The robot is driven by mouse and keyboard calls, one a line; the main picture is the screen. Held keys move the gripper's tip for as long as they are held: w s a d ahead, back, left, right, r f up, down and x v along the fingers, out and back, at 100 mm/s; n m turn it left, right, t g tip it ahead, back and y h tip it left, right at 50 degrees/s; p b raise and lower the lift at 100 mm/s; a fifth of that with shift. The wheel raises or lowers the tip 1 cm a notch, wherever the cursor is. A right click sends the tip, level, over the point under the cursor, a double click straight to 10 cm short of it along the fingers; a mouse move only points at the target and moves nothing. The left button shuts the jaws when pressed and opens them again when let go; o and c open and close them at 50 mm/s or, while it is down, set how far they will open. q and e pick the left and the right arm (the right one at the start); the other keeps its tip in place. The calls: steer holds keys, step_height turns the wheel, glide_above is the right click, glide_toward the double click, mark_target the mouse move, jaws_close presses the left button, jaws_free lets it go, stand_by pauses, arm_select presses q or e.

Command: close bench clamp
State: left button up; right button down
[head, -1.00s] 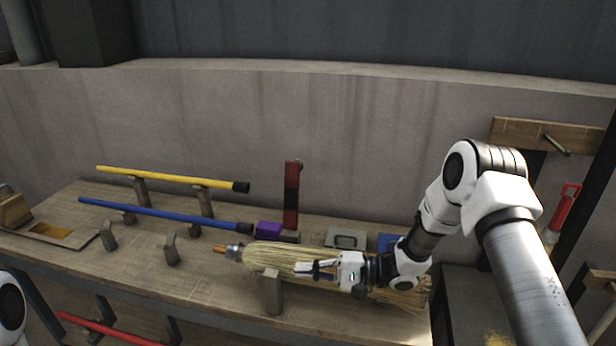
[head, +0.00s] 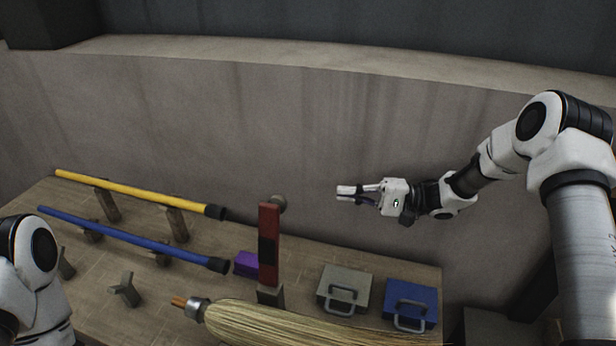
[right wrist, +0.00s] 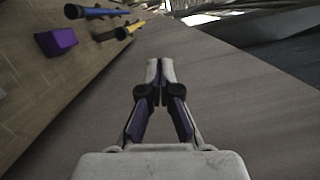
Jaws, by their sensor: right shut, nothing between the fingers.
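The bench clamp (head: 269,245) stands upright on the bench, a red lever with a dark middle band above a small grey base. The straw broom head (head: 290,328) lies in front of it, its metal collar and short stub pointing left. The broom's lower part is cut off by the picture's edge. My right gripper (head: 347,193) is shut and empty, raised to the right of the clamp's top and apart from it. Its fingers meet in the right wrist view (right wrist: 160,68). My left arm shows at the left edge, but its gripper is out of view.
A yellow pole (head: 135,193) and a blue pole (head: 130,238) rest on wooden supports at left. A purple block (head: 246,263) sits beside the clamp. A grey case (head: 343,287) and a blue case (head: 411,303) stand at right. The wall (head: 330,130) rises behind the bench.

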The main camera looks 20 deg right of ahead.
arm_select(q)
steer(key=r+p, duration=0.4)
steer(key=shift+s+a+r+p, duration=0.2)
steer(key=shift+s+r+p, duration=0.05)
steer(key=shift+r+p, duration=0.15)
arm_select(e)
steer(key=a+r, duration=0.2)
steer(key=a, duration=1)
steer(key=shift+s, duration=0.15)
steer(key=shift+a+r, duration=0.1)
